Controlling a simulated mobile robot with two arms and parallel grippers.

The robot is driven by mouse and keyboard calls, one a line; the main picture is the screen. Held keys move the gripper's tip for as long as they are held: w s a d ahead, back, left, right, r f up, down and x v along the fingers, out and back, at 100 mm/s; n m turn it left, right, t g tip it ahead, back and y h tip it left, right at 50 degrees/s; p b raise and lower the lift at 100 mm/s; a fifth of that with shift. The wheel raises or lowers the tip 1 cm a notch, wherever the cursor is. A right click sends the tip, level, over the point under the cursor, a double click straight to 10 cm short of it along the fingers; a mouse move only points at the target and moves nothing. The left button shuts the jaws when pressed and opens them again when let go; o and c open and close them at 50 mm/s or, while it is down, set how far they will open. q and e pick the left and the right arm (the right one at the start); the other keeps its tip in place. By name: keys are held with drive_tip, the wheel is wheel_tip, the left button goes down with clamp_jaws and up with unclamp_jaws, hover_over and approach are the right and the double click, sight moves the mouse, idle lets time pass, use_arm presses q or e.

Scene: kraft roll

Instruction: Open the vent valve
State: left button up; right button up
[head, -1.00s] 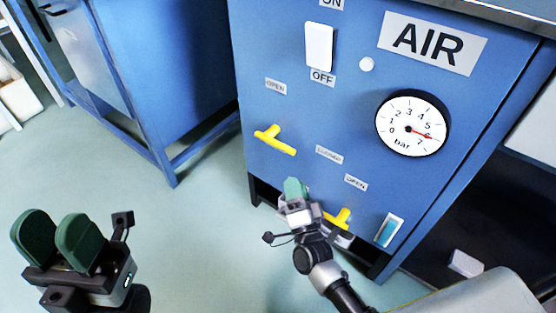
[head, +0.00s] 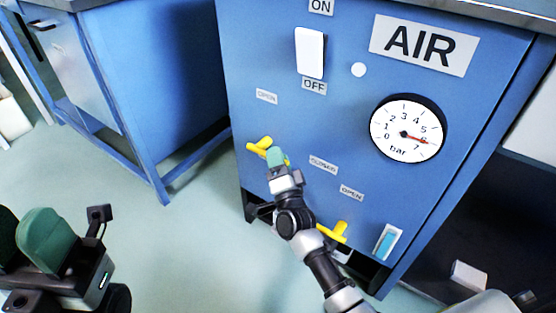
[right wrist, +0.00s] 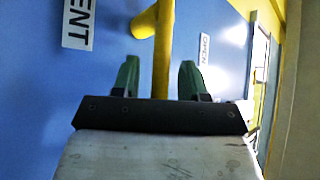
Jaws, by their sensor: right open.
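The vent valve's yellow handle (head: 260,145) sits on the left of the blue cabinet front, below an OPEN label (head: 266,96). My right gripper (head: 276,156) is at this handle and hides part of it. In the right wrist view the open green fingers (right wrist: 157,78) stand on either side of the yellow bar (right wrist: 163,50), with gaps to it. A partly cut-off label reading "ENT" (right wrist: 78,22) is left of the bar; OPEN (right wrist: 205,55) is right. My left gripper (head: 22,238) is at the lower left, fingers apart, empty, partly out of frame.
A second yellow handle (head: 334,232) is lower right on the cabinet, close to my right arm. A CLOSED label (head: 323,165), a pressure gauge (head: 407,131), a white switch (head: 310,52) and a blue-and-white indicator (head: 387,242) are on the same panel. Open floor (head: 120,235) lies left.

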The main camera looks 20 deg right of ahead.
clamp_jaws()
